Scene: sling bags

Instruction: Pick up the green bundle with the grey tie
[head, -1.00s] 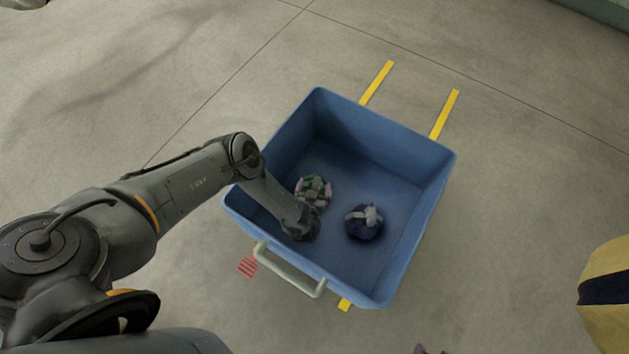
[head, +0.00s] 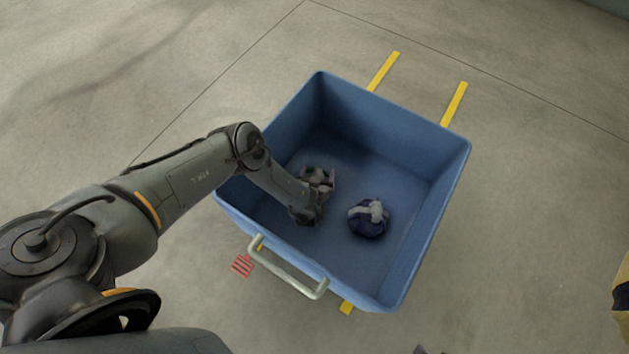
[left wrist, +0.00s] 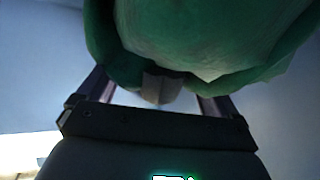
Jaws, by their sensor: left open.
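The green bundle with the grey tie (head: 318,174) lies in the blue bin, left of its middle, and is partly hidden by my left gripper in the head view. My left gripper (head: 322,187) reaches down into the bin at the bundle. In the left wrist view the green bundle (left wrist: 205,35) fills the top, close in front of the palm, with its grey tie (left wrist: 161,88) low between the two fingers. The fingers are apart, one toward each side of the bundle. Their tips are hidden behind it, so contact is unclear. My right gripper is not in view.
A dark blue bundle with a pale grey tie (head: 369,218) lies to the right in the same bin. The blue bin (head: 425,215) has high walls and a pale handle (head: 290,272) on its near side.

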